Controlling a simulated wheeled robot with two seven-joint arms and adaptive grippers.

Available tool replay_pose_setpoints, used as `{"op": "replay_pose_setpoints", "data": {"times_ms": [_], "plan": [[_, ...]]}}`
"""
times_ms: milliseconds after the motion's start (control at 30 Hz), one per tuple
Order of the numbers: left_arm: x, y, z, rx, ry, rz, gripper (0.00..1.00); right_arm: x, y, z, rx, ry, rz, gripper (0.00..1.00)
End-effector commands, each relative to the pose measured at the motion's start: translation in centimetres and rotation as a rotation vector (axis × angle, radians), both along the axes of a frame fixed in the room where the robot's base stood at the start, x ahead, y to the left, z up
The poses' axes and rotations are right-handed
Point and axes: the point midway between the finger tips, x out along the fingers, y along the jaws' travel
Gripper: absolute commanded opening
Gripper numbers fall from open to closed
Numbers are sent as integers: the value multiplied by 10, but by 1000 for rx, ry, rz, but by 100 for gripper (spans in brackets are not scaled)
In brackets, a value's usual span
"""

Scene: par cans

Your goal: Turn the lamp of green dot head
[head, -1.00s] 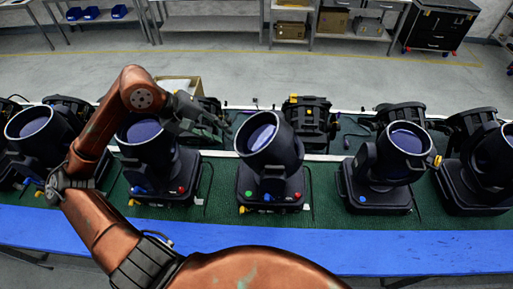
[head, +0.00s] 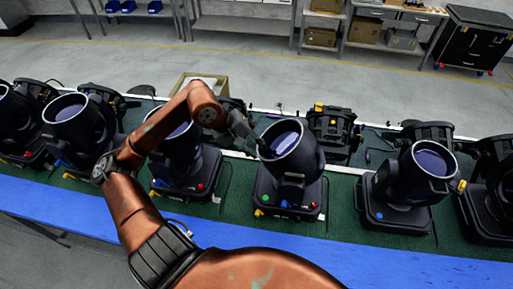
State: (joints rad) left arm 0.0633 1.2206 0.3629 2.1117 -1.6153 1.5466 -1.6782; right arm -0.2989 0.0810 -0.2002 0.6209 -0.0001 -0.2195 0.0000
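The green dot head (head: 290,165) is a black par can on a square base, standing near the middle. Its green dot (head: 265,197) shows at the base's front left, with a red dot at the right. Its lamp barrel is tilted, and the dark violet lens faces up toward me. My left gripper (head: 258,147) is dark grey and reaches in from the left. Its tips are at the left side of the lamp's rim; I cannot tell if they touch. The finger gap is not clear. My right gripper is not in view.
A head with a red dot (head: 180,160) stands to the left, partly behind my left arm. A head with a blue dot (head: 412,190) stands to the right. More heads form a row behind, near an open cardboard box (head: 188,82). A blue strip (head: 420,262) edges the green table.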

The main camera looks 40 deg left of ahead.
Motion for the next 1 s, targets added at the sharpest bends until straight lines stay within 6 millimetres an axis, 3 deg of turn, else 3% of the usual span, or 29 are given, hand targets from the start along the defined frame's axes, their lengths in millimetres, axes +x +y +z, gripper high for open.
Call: {"op": "replay_pose_setpoints", "data": {"times_ms": [100, 433, 1000], "plan": [[0, 0, 0, 0, 0, 0, 24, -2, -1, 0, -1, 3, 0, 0], [0, 0, 0, 0, 0, 0, 1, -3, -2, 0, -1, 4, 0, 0], [0, 0, 0, 0, 0, 0, 0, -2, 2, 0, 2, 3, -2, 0]]}}
